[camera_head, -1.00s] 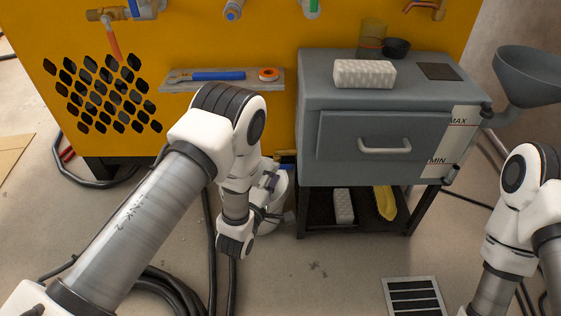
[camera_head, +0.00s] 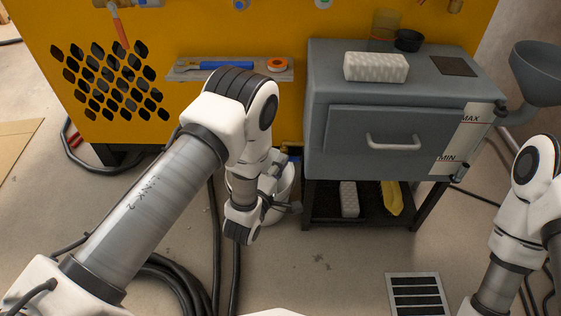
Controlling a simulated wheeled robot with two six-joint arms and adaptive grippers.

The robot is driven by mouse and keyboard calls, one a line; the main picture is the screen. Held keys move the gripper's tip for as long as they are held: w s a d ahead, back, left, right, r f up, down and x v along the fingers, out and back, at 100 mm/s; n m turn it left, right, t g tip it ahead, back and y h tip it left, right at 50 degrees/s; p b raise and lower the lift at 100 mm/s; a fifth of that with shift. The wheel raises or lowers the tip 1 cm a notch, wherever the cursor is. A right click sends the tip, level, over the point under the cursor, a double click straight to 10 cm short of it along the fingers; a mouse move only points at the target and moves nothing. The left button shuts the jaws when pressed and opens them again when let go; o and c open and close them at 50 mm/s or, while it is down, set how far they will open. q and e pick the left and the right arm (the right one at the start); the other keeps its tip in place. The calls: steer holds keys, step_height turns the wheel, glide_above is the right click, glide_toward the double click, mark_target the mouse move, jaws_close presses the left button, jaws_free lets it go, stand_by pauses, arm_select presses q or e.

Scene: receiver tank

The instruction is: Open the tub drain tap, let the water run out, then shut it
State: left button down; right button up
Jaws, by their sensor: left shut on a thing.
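My left arm reaches down in front of the yellow machine. Its gripper (camera_head: 279,198) is low by a white round container (camera_head: 289,187). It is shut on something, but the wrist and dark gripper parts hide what. A small blue part (camera_head: 292,155) shows just behind, at the foot of the yellow machine; I cannot tell whether it is the tap. A grey tank (camera_head: 340,150) with MAX and MIN marks stands to the right on a black stand. No water is visible. My right arm shows at the right edge, its gripper out of view.
The yellow machine (camera_head: 200,125) carries a shelf with a blue-handled tool (camera_head: 226,66) and an orange roll (camera_head: 277,65). A funnel (camera_head: 540,70) is at the grey tank's right. Black hoses (camera_head: 178,275) lie on the floor near a floor grate (camera_head: 417,294).

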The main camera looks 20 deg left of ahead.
arm_select(q)
steer(key=shift+w+d+r+m+g+y+p, duration=0.1)
steer(key=shift+m+g+y+p, duration=0.45)
steer(key=shift+m+p, duration=1.35)
steer(key=shift+s+d+r+m+g+y+p, duration=0.15)
steer(key=shift+m+g+y+p, duration=0.5)
steer(key=shift+p, duration=2.2)
steer(key=shift+w+a+r+m+g+y+p, duration=0.15)
steer(key=shift+m+g+p, duration=0.45)
steer(key=shift+m+p, duration=1.5)
steer(key=shift+d+f+p, duration=0.1)
steer(key=shift+p, duration=0.2)
steer(key=c, duration=1.2)
jaws_free()
steer(key=shift+c, duration=0.2)
steer(key=v, duration=1.2)
